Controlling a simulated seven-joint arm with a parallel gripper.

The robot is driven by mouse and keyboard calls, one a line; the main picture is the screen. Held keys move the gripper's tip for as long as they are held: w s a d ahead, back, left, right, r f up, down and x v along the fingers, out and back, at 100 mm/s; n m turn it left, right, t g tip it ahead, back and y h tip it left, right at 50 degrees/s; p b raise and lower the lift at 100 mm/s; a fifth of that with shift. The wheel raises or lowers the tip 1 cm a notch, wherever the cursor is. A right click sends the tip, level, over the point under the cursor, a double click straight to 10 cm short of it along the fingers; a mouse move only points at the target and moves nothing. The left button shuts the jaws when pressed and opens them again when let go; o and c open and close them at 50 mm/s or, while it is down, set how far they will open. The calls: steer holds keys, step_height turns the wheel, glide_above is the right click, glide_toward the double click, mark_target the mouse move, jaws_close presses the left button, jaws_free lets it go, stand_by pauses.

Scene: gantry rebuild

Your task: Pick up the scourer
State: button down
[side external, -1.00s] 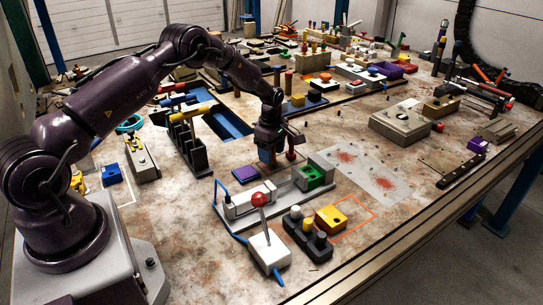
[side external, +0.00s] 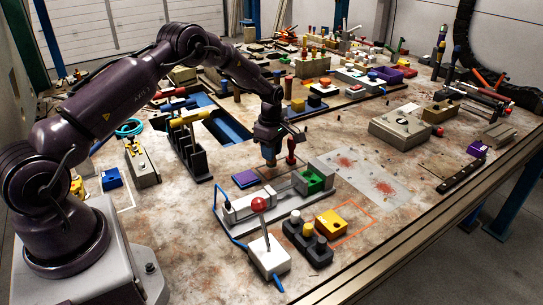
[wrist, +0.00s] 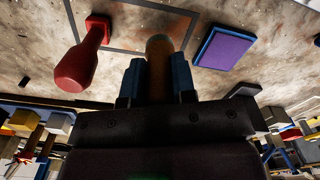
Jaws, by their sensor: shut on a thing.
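The flat purple pad with a blue edge (wrist: 228,42), which looks like the scourer, lies on the table in the wrist view. In the side view the pad (side external: 245,179) lies just left of and below my gripper. My gripper (side external: 270,152) is shut on a brown, rounded upright thing, not on the pad. In the wrist view this brown thing (wrist: 160,62) stands between the blue fingers (wrist: 158,82). Its lower end and any contact with the table are hard to tell.
A red-handled thing (wrist: 82,60) stands close beside my gripper, on a dark outlined area. A grey fixture with a green block (side external: 313,181) is in front. A black rack (side external: 190,150) stands left. Bare table lies left of the pad.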

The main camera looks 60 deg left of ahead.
steer(key=s+d+r, duration=0.5)
steer(key=s+r, duration=0.6)
steer(key=s, duration=0.2)
